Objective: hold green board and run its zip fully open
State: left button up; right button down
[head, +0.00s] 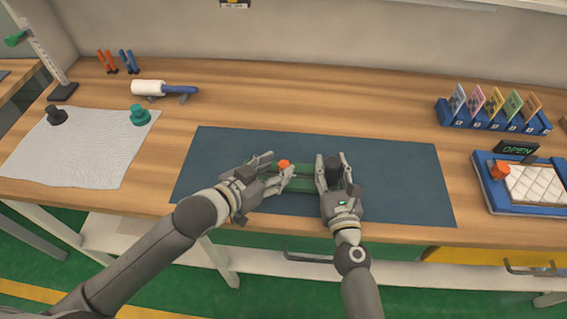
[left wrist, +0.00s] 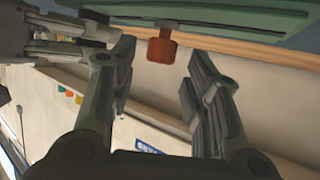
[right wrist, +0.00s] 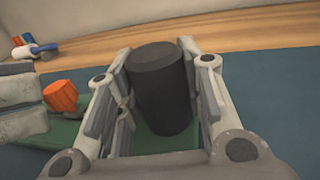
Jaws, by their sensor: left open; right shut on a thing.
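The green board (head: 302,179) lies on the blue mat, partly hidden by my grippers. It also shows in the left wrist view (left wrist: 230,17) and the right wrist view (right wrist: 168,143). A dark cylindrical handle (right wrist: 162,92) stands up from the board. My right gripper (head: 332,162) is shut on this handle, one finger on each side. The orange zip pull (head: 284,164) is at the left part of the board. My left gripper (head: 278,170) is open at the pull; in the left wrist view the pull (left wrist: 161,48) shows between its fingertips, apart from both.
The blue mat (head: 400,180) is clear to the right. A white cloth with two knobs (head: 80,150) and a roller (head: 165,89) are at the left. A card rack (head: 492,118) and a blue tray with a quilted pad (head: 490,190) are at the right.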

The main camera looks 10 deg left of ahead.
aim_at(282, 166)
pick_arm(q)
jog(key=shift+x, duration=2)
grip_shut()
